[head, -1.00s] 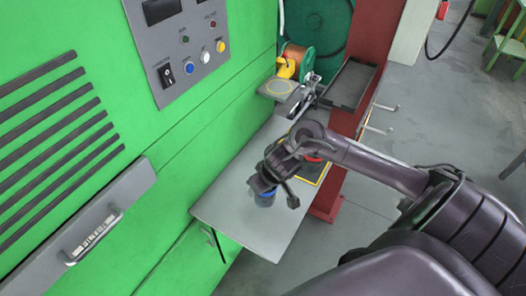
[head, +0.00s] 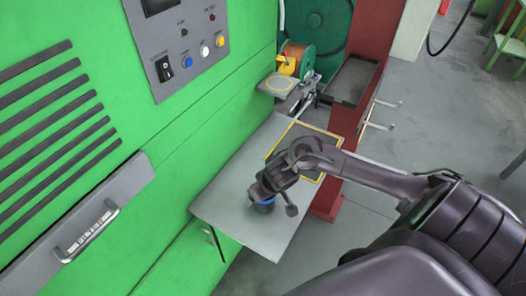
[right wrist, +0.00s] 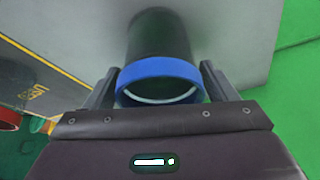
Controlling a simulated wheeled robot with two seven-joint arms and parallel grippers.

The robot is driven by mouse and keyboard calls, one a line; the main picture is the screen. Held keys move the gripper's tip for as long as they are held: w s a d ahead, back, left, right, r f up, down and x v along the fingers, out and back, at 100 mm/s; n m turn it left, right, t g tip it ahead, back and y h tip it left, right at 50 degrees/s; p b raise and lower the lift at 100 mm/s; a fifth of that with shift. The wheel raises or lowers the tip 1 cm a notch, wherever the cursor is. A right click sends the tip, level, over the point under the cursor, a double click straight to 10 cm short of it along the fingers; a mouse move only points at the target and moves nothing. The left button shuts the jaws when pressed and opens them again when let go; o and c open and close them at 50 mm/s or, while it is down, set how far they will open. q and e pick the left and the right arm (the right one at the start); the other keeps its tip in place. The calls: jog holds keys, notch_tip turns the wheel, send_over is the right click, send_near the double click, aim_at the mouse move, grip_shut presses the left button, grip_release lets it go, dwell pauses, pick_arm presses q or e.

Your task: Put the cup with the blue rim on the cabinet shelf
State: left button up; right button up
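The cup with the blue rim (head: 264,206) is dark, and it shows over the near end of the grey shelf (head: 235,225) on the green cabinet. My right gripper (head: 264,198) is at the cup. In the right wrist view the blue rim (right wrist: 160,80) is between the two fingers (right wrist: 160,72), which press close on both sides, so the gripper looks shut on it. The cup's dark body points away toward the grey surface. I cannot tell whether its base touches the shelf. My left gripper is not in view.
A dark pad with a yellow border (head: 290,136) lies farther along the shelf, partly behind my right arm. A copper-coloured spool (head: 299,58) and a red post (head: 375,40) stand beyond. The cabinet handle (head: 88,232) sticks out at left. The shelf's near corner is clear.

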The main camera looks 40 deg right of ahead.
jog(key=shift+r, duration=0.25)
jog(key=p+v, duration=0.3)
jog(key=v, duration=0.8)
jog(key=shift+s+r, duration=0.15)
jog(key=shift+r, duration=0.25)
